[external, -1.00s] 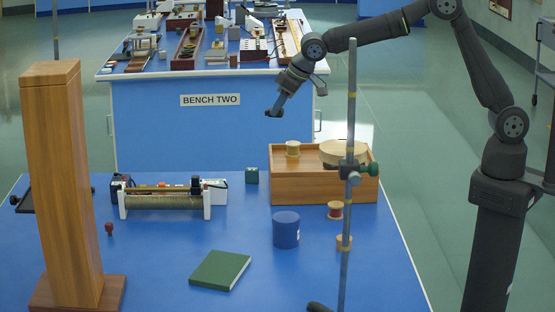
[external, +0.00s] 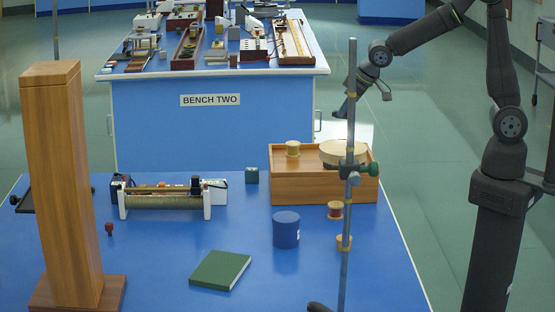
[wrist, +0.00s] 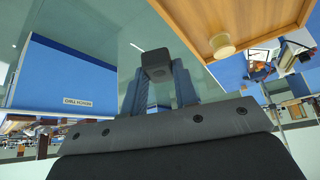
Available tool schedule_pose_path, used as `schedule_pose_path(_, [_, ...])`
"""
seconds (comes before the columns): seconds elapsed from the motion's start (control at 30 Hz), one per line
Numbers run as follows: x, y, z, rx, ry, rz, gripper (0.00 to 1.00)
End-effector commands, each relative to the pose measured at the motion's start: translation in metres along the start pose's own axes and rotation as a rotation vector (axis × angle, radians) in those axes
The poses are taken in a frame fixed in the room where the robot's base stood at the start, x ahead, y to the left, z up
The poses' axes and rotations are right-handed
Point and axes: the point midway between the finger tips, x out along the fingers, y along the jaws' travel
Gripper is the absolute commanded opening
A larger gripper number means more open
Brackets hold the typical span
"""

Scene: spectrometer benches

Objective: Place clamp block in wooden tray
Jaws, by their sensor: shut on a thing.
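A dark clamp block (wrist: 155,66) sits between the two fingertips of my gripper (wrist: 160,82) in the wrist view. My gripper is shut on it. In the external view my gripper (external: 343,108) is in the air, higher in the picture than the wooden tray (external: 325,190), and the block is too small to make out clearly. The tray stands at the far right of the blue bench, with a pale spool and a round wooden drum showing at its top. In the wrist view the tray (wrist: 262,12) is at the upper right, apart from the block.
A retort stand (external: 350,120) with a clamp rises in front of the tray. A blue pot (external: 286,230), a red spool (external: 335,210) and a green book (external: 220,270) lie nearer. A small dark green block (external: 251,175) stands left of the tray. Another bench is behind.

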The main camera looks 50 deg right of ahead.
Motion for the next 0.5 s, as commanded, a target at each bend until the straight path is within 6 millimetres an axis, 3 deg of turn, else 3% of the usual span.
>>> schedule_pose_path(0.1, [0.021, -0.03, 0.002, -0.008, -0.003, -0.002, 0.02])
schedule_pose_path(0.3, [0.046, -0.066, 0.002, -0.005, -0.001, -0.002, 0.02])
schedule_pose_path(0.5, [0.057, -0.079, 0.004, -0.001, 0.0, -0.001, 0.02])
